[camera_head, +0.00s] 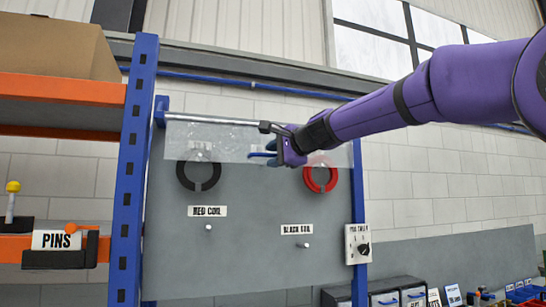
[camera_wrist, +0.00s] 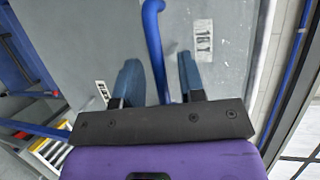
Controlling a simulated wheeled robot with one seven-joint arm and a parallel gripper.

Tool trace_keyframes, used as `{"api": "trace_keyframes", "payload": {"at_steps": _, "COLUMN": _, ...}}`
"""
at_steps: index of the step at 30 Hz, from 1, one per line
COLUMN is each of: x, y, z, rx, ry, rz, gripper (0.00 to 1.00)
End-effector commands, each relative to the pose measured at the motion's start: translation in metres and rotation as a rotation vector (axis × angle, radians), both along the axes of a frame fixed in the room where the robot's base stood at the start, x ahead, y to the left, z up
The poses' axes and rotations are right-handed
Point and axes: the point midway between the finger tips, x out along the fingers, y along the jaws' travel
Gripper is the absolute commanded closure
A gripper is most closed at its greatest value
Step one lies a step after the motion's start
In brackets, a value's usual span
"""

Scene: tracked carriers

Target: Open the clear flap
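The clear flap (camera_head: 190,138) is a see-through sheet hanging from a rail along the top of a grey board. Its lower edge reaches about the tops of two rings. A blue handle (camera_head: 262,154) is at its lower middle. My gripper (camera_head: 285,145) is at the flap, by the handle. In the wrist view my gripper (camera_wrist: 158,80) has its two fingers apart, with the curved blue handle (camera_wrist: 154,35) between them. I see gaps on both sides of the handle. My wrist and gripper hide part of the flap's right side.
On the board hang a black ring (camera_head: 184,181) and a red ring (camera_head: 320,187), with labels and bare pegs below. A dial box (camera_head: 357,244) is at the right edge. A blue-and-orange rack (camera_head: 130,180) with a cardboard box (camera_head: 55,45) stands left. Drawers (camera_head: 385,298) stand below right.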

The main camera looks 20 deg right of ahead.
Motion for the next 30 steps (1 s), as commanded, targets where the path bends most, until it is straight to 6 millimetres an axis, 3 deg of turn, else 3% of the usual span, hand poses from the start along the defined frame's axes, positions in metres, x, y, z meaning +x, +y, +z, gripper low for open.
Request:
{"api": "trace_keyframes", "payload": {"at_steps": 11, "x": 0.0060, "y": 0.0027, "z": -0.0011, "rx": 0.000, "ry": 0.000, "rz": 0.000, "gripper": 0.63}}
{"api": "trace_keyframes", "payload": {"at_steps": 12, "x": 0.0060, "y": 0.0027, "z": -0.0011, "rx": 0.000, "ry": 0.000, "rz": 0.000, "gripper": 0.66}}
{"api": "trace_keyframes", "payload": {"at_steps": 17, "x": 0.0059, "y": 0.0027, "z": -0.0012, "rx": 0.000, "ry": 0.000, "rz": 0.000, "gripper": 1.00}}
{"api": "trace_keyframes", "payload": {"at_steps": 30, "x": 0.0030, "y": 0.0024, "z": 0.0002, "rx": -0.001, "ry": 0.030, "rz": 0.001, "gripper": 1.00}}
